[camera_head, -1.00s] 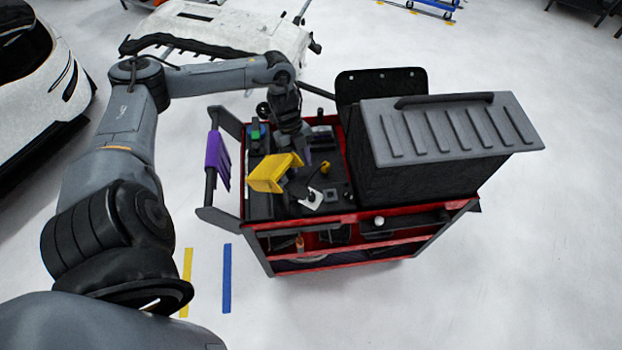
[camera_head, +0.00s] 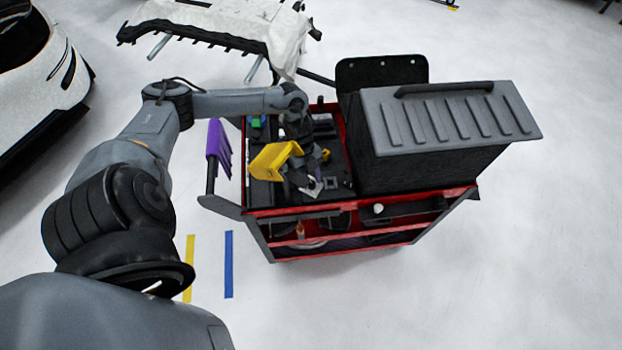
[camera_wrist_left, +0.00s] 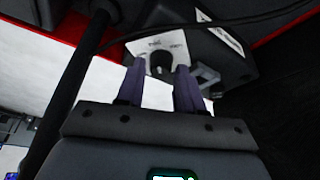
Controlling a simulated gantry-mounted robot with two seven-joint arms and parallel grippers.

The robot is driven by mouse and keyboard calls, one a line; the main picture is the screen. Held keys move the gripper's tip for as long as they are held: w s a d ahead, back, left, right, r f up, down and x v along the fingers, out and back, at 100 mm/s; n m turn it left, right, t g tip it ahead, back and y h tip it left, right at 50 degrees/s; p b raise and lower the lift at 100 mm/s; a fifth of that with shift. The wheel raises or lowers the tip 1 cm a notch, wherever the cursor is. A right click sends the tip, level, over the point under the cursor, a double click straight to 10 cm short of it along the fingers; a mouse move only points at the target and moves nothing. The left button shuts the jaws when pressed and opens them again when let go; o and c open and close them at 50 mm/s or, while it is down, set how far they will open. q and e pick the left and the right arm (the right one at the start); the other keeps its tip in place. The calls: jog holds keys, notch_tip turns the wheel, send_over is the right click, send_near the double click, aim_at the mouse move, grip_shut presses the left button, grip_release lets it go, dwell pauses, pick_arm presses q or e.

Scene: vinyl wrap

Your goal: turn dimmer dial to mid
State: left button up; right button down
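The dimmer dial (camera_wrist_left: 161,63) is a dark round knob on a white plate (camera_wrist_left: 178,46) with small markings, fixed to a dark box. In the head view the white plate (camera_head: 313,190) shows small near the front of the cart's top, and the dial is too small to make out there. My left gripper (camera_wrist_left: 161,70) has its two purple fingers apart, with the tips at either side of the dial's lower part. I cannot tell whether they touch it. In the head view my left gripper (camera_head: 311,181) is over the plate, partly hidden by my wrist. My right gripper is out of view.
The red cart (camera_head: 350,238) carries a yellow object (camera_head: 272,162) left of my wrist and a large grey-lidded black box (camera_head: 445,120) on the right. A purple item (camera_head: 217,148) hangs at the cart's left handle. In the wrist view a dark cable (camera_wrist_left: 225,22) runs above the plate.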

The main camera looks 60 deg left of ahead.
pick_arm(q)
jog(key=shift+d+f, duration=0.1)
jog(key=shift+f, duration=0.2)
grip_shut()
jog(key=shift+r+p, duration=0.15)
jog(key=shift+p, duration=0.25)
jog(key=n+p, duration=0.2)
jog(key=p, duration=0.1)
jog(key=shift+s+r+t, duration=0.1)
jog(key=shift+r+t, duration=0.05)
jog(key=shift+t, duration=0.25)
jog(key=shift+f+n+p, duration=0.2)
jog(key=shift+n+p, duration=0.3)
jog(key=shift+p, duration=0.1)
jog(key=shift+f, duration=0.1)
